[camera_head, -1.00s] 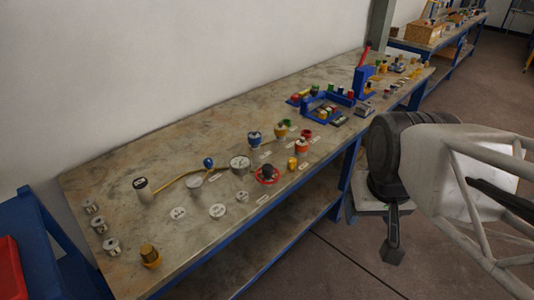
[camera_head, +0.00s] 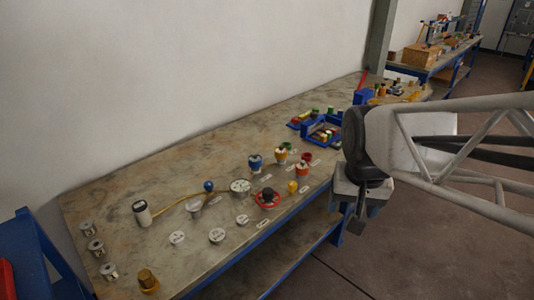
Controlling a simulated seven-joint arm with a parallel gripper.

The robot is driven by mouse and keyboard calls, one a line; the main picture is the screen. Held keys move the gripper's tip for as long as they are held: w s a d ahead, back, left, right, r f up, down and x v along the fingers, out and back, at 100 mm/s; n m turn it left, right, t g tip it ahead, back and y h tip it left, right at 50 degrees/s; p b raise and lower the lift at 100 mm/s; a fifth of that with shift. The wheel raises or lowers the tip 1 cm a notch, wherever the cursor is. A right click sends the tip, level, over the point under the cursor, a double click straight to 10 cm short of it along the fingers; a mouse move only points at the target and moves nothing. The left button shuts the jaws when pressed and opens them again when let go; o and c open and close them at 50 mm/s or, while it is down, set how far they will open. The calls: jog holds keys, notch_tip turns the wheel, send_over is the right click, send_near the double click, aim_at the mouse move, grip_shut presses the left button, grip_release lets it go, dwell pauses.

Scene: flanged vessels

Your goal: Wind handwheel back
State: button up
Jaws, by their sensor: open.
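A red handwheel (camera_head: 257,203) with a dark hub on top lies on the workbench (camera_head: 190,151), near its front edge and right of the middle. It shows as a red ring around the dark centre. My gripper (camera_head: 357,226) hangs at the right, past the front edge of the bench. It is open and well apart from the handwheel, with nothing seen in it. Its fingers are small and dark, and my arm partly covers the bench behind it.
A grey flanged vessel (camera_head: 240,187) stands left of the handwheel and a yellow piece (camera_head: 292,187) stands right of it. Blue (camera_head: 255,162) and orange (camera_head: 302,169) capped vessels stand behind. A blue tray (camera_head: 318,131) sits farther back.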

jog(key=w+a+f+m, duration=0.2)
jog(key=w+a, duration=0.1)
jog(key=w, duration=0.8)
jog(key=m+g, duration=0.3)
jog(key=m, duration=0.4)
send_over(268, 190)
jog(key=f, duration=1.6)
jog(key=shift+s+f, duration=0.25)
jog(key=shift+f, duration=0.15)
jog(key=shift+w+a+f, duration=0.1)
jog(key=shift+w+f, duration=0.15)
jog(key=shift+f, duration=0.05)
jog(key=shift+s+f, duration=0.1)
jog(key=shift+f, duration=3.75)
